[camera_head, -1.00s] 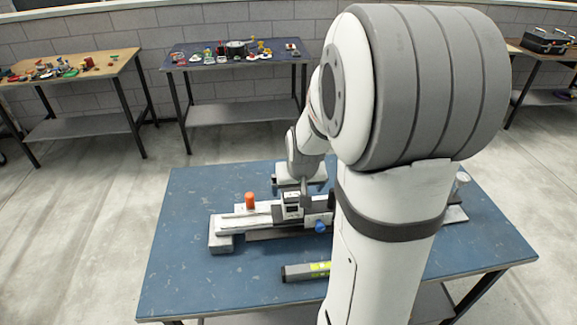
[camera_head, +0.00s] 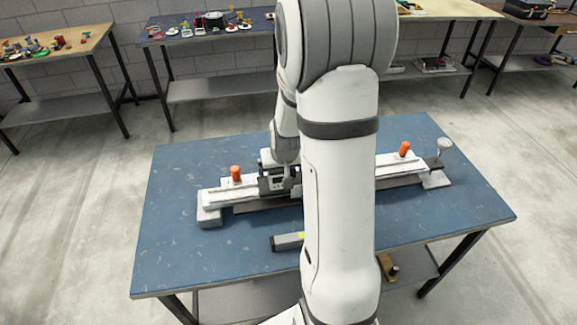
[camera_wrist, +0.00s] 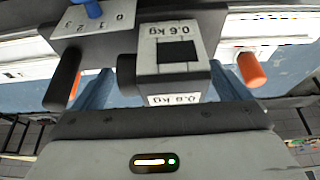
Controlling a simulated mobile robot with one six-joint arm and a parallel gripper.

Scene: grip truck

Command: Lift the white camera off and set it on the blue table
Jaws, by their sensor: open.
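The white camera (camera_wrist: 175,45), a pale block marked "0.6 kg" with a dark square face, fills the middle of the wrist view. In the head view it (camera_head: 278,183) sits on the long white-and-grey rail fixture (camera_head: 222,195), partly hidden by my arm. My gripper (camera_wrist: 160,88) is open, with its fingers apart on either side of the camera; I cannot tell whether they touch it. In the head view my gripper (camera_head: 288,184) is down at the rail, mostly hidden. The blue table (camera_head: 180,250) carries the fixture.
Orange knobs stand on the rail, left (camera_head: 235,173) and right (camera_head: 404,149). A grey bar (camera_head: 287,241) lies in front. The table's front left is bare. Other tables stand behind.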

